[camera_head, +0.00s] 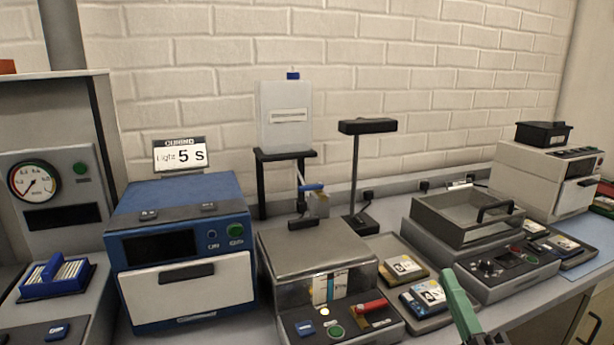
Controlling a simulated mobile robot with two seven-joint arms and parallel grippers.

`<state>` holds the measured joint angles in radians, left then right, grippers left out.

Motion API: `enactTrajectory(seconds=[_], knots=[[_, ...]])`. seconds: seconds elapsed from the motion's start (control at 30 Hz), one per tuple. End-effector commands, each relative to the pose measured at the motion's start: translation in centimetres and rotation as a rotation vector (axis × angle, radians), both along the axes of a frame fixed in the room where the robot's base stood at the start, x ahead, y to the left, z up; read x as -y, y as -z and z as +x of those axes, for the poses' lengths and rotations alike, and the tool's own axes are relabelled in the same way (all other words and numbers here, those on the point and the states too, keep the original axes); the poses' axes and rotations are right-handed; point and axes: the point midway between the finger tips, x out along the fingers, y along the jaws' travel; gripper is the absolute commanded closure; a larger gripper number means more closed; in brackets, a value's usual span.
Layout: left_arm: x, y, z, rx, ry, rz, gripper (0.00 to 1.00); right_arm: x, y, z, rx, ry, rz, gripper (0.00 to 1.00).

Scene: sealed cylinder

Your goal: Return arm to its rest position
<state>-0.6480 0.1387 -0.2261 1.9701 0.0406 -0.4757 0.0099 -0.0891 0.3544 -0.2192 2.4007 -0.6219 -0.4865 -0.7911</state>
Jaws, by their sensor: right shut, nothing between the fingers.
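My right gripper (453,290) shows as a green narrow shape rising from the bottom edge, right of centre. It is shut with nothing in it. It is in front of the bench's front edge and overlaps the right end of a dark tray (437,320) in the picture. I cannot tell how far above the bench it is. The rest of the right arm is mostly below the frame. My left gripper is not in view.
A clear-lidded box (465,218) and a white machine (545,175) stand right.

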Motion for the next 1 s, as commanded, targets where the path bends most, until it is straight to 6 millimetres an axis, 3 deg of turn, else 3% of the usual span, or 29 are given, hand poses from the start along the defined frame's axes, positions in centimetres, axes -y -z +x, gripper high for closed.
enactTrajectory(seconds=[0.03, 0.13, 0.2, 0.3, 0.4, 0.6, 0.8, 1.0], knots=[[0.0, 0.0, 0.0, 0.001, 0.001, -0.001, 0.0, 1.2, 3.6, -0.1, -0.141, 0.027, 0.153, 1.0], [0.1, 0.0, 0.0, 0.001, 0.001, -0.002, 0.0, 3.1, 11.0, -1.4, -0.414, 0.108, 0.459, 1.0], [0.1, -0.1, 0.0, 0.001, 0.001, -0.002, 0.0, 3.6, 15.9, -3.3, -0.587, 0.179, 0.65, 1.0], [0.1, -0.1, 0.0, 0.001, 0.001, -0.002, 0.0, 3.7, 21.4, -6.8, -0.794, 0.29, 0.87, 1.0], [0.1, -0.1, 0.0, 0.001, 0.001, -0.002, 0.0, 3.3, 25.2, -10.1, -0.947, 0.39, 1.026, 1.0], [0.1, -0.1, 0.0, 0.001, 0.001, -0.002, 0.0, 2.1, 29.8, -16.3, -1.17, 0.577, 1.24, 1.0], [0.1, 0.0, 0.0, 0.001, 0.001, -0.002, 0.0, 0.6, 32.5, -22.3, -1.356, 0.765, 1.389, 1.0], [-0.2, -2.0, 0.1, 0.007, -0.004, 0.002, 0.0, -0.1, 32.7, -20.1, -1.302, 0.668, 1.41, 1.0]])
